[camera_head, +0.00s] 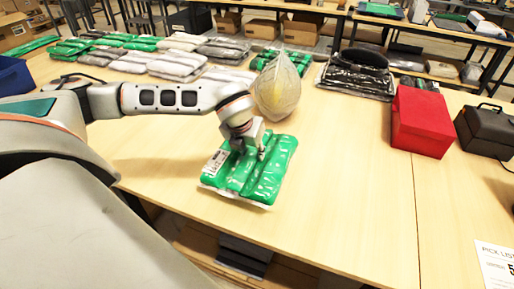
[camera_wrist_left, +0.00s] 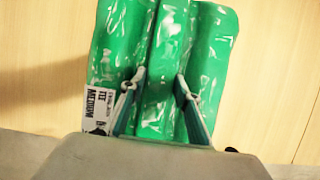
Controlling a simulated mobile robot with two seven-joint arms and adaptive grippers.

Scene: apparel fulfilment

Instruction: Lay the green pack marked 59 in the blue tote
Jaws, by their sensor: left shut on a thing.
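A green plastic-wrapped pack (camera_head: 274,171) with three long folds is near the table's front edge in the head view. My left gripper (camera_head: 247,150) is over it and shut on its middle fold. In the left wrist view, the two fingers (camera_wrist_left: 160,82) pinch that fold of the pack (camera_wrist_left: 212,50). Its white label (camera_wrist_left: 98,108) reads TEE MEDIUM; I cannot make out a 59. I cannot tell whether the pack touches the table. The blue tote (camera_head: 14,76) is cut off by the left edge of the head view. My right gripper is not in view.
Rows of green, grey and white packs (camera_head: 176,65) lie along the back. A clear bag with something yellow (camera_head: 278,90) stands just behind the pack. A red box (camera_head: 421,122), a black case (camera_head: 485,130) and a pick list (camera_head: 497,266) are at right. The table's centre right is clear.

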